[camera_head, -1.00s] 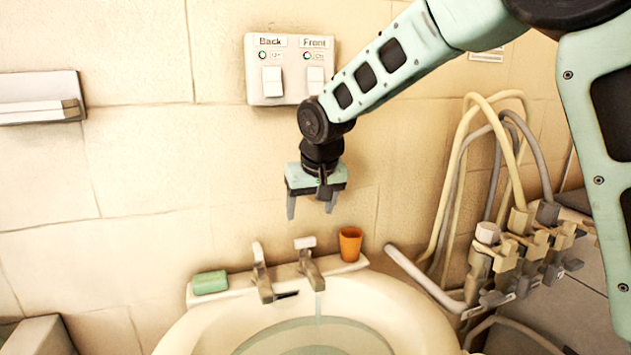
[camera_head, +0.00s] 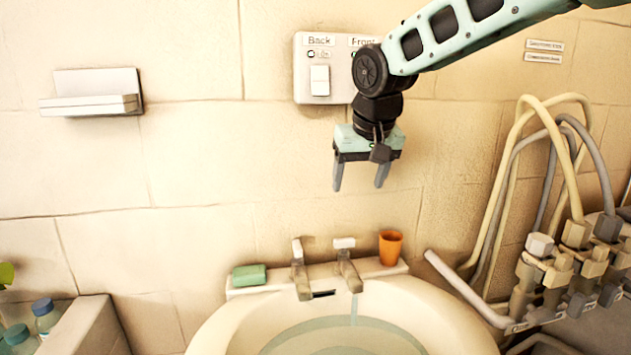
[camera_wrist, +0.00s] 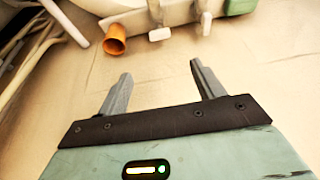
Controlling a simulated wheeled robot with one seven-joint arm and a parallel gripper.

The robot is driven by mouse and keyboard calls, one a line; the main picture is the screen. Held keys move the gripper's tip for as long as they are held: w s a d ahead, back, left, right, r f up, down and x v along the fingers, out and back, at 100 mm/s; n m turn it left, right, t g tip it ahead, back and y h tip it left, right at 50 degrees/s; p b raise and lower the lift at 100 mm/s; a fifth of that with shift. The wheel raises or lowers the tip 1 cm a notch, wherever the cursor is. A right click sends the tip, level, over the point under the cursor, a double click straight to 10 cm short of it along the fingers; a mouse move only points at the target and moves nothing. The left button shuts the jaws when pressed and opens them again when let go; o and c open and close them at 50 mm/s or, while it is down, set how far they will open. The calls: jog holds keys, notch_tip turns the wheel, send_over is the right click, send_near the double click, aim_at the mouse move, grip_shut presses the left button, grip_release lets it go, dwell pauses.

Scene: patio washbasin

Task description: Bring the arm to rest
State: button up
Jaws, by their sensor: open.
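My gripper (camera_head: 359,184) points down in front of the wall above the washbasin. Its two fingers are apart with nothing between them. In the wrist view my gripper (camera_wrist: 160,85) is also open and empty, with only wall behind the fingers. The washbasin (camera_head: 215,335) is below, with water in it. An orange cup (camera_head: 390,247) stands on the right of its ledge, below and to the right of my gripper, apart from it. It also shows in the wrist view (camera_wrist: 115,41).
A switch panel (camera_head: 319,80) is on the wall, partly hidden by my arm. Two taps (camera_head: 347,268) and a green soap (camera_head: 249,275) are on the ledge. Hoses and valves (camera_head: 560,265) stand at the right. A shelf (camera_head: 92,100) is on the left wall. Bottles (camera_head: 44,314) stand lower left.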

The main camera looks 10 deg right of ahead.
jog(key=s+a+f+n+g, duration=0.1)
jog(key=s+a+f, duration=0.2)
jog(key=s, duration=0.3)
jog(key=s+a+f+n+g+y, duration=0.1)
jog(key=s+a+f+n, duration=0.1)
jog(key=s, duration=0.4)
jog(key=s+a+f+n+g, duration=0.1)
jog(key=s+a+f, duration=0.2)
jog(key=s, duration=0.2)
jog(key=s+d+f+n, duration=0.1)
jog(key=s+f, duration=0.1)
jog(key=s, duration=0.6)
jog(key=s+f+n+g+p, duration=0.1)
jog(key=s+f+n, duration=0.1)
jog(key=s, duration=0.5)
jog(key=shift+s+d+f+g, duration=0.3)
jog(key=shift+s+d+f, duration=0.1)
jog(key=shift+f, duration=0.45)
